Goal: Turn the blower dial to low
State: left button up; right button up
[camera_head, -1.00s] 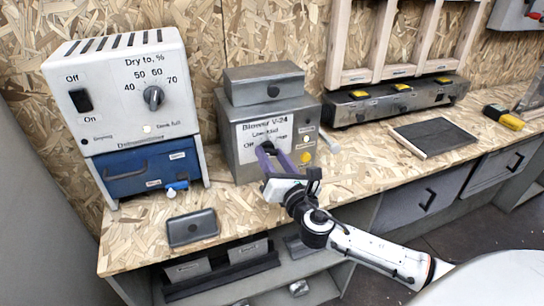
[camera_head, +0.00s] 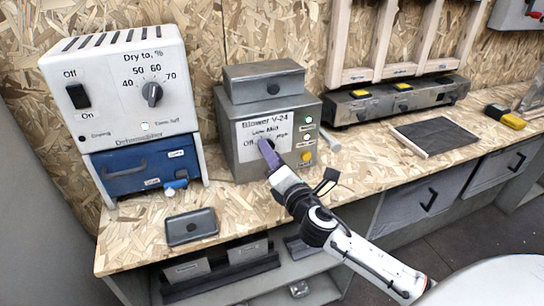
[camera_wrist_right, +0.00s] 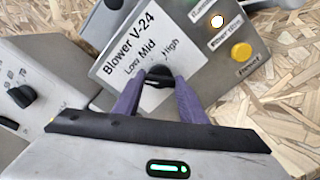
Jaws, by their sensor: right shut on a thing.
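The blower box (camera_head: 248,165) is grey, with a white label plate reading "Blower V-24" and marks Off, Low, Mid and High. Its small black dial (camera_wrist_right: 158,75) sits below these marks in the wrist view. My right gripper (camera_head: 266,146) reaches the plate from the front. In the wrist view its purple fingers (camera_wrist_right: 160,82) are shut on the dial, one on each side. The Off mark is hidden there, and I cannot tell which mark the dial points to. In the head view the fingers cover most of the dial. My left gripper is not in view.
A white dehumidifier (camera_head: 118,75) with its own dial and switch stands at left. Buttons and lamps, including a yellow button (camera_head: 307,156), sit right of the plate. A grey tray (camera_head: 191,226) lies in front. A dark panel (camera_head: 436,137) lies on the right bench.

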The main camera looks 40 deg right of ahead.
jog(key=shift+m, duration=1)
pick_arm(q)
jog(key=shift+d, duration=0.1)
pick_arm(e)
jog(key=o, duration=1.1)
jog(key=shift+c, duration=0.2)
pick_arm(q)
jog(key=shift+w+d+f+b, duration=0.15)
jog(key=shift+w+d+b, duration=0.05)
jog(key=shift+b, duration=0.5)
pick_arm(e)
jog(key=v, duration=1)
jog(key=shift+s, duration=0.15)
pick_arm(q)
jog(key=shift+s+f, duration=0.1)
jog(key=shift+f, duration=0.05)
